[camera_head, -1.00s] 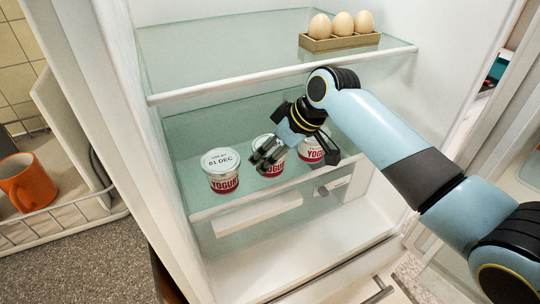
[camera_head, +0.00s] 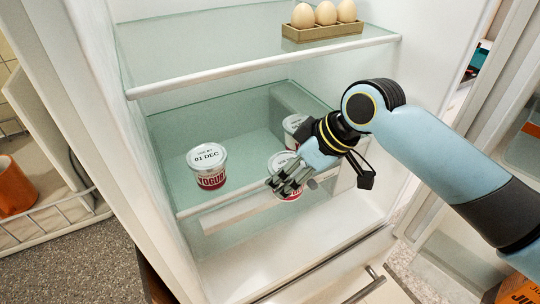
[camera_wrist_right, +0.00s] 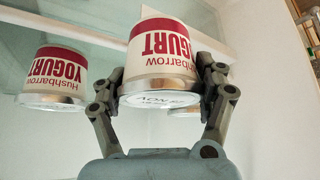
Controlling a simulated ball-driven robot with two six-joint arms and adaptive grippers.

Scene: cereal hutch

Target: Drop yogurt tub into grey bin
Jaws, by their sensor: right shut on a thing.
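My right gripper (camera_head: 286,184) is shut on a white and red yogurt tub (camera_head: 281,161), which it holds near the front edge of the lower fridge shelf (camera_head: 190,211). In the right wrist view the held tub (camera_wrist_right: 160,45) sits between the two fingers, its silver lid rim toward the palm. A second yogurt tub (camera_head: 208,168), lid marked 01 DEC, stands upright on the left of the shelf. A third tub (camera_head: 294,130) stands farther back, partly hidden by my gripper. The grey bin and my left gripper are not in view.
The upper glass shelf (camera_head: 190,78) carries an egg holder (camera_head: 322,32) with three eggs. A drawer handle (camera_head: 366,286) shows below the fridge. An orange mug (camera_head: 14,188) stands in a wire rack at the left. An orange carton (camera_head: 520,290) is at the lower right.

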